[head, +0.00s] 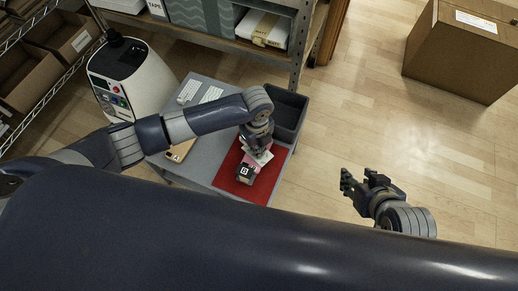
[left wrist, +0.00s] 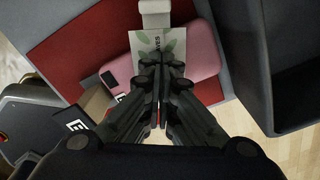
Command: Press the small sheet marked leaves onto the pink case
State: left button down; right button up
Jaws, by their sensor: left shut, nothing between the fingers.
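The pink case (left wrist: 205,52) lies on the red mat (left wrist: 75,50), which also shows in the head view (head: 267,188). The small sheet (left wrist: 146,42), pale with green leaf prints and partly hidden lettering, lies over the case in the left wrist view. My left gripper (left wrist: 160,68) is shut and empty, its fingertips over the sheet's near part; I cannot tell whether they touch it. In the head view my left gripper (head: 257,150) hides most of the case. My right gripper (head: 359,181) is open and empty, out over the floor to the right.
A dark open bin (head: 289,115) stands at the table's back right, close beside the mat. A black-and-white marked block (head: 245,171) sits at the case's near side. A white machine (head: 130,75) stands beyond.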

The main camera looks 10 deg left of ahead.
pick_arm(q)
jog(key=shift+s+a+f+p, duration=0.1)
jog(key=shift+s+f+p, duration=0.1)
jog(key=shift+p, duration=0.1)
pick_arm(e)
jog(key=shift+s+d+f+g, duration=0.2)
jog(key=shift+s+f+g, duration=0.1)
jog(key=shift+s, duration=0.25)
jog(key=shift+s+d+f+g, duration=0.15)
jog(key=shift+s+g, duration=0.15)
jog(key=shift+s, duration=0.25)
jog(key=shift+s+d+f+g, duration=0.2)
jog(key=shift+s+f+g, duration=0.1)
jog(key=shift+s, duration=0.25)
dwell(4.5)
pick_arm(q)
jog(key=shift+w+r+p, duration=0.1)
jog(key=shift+r+p, duration=0.55)
jog(key=shift+p, duration=0.1)
notch_tip(320, 180, up, 2)
jog(key=shift+r+p, duration=0.1)
jog(key=shift+p, duration=1)
jog(key=shift+w+r+p, duration=0.1)
jog(key=shift+r+p, duration=1.25)
jog(key=shift+p, duration=0.05)
pick_arm(e)
jog(key=s+f+g+h, duration=0.1)
jog(key=s+f+g, duration=0.2)
jog(key=f, duration=0.8)
jog(key=shift+d+f, duration=0.4)
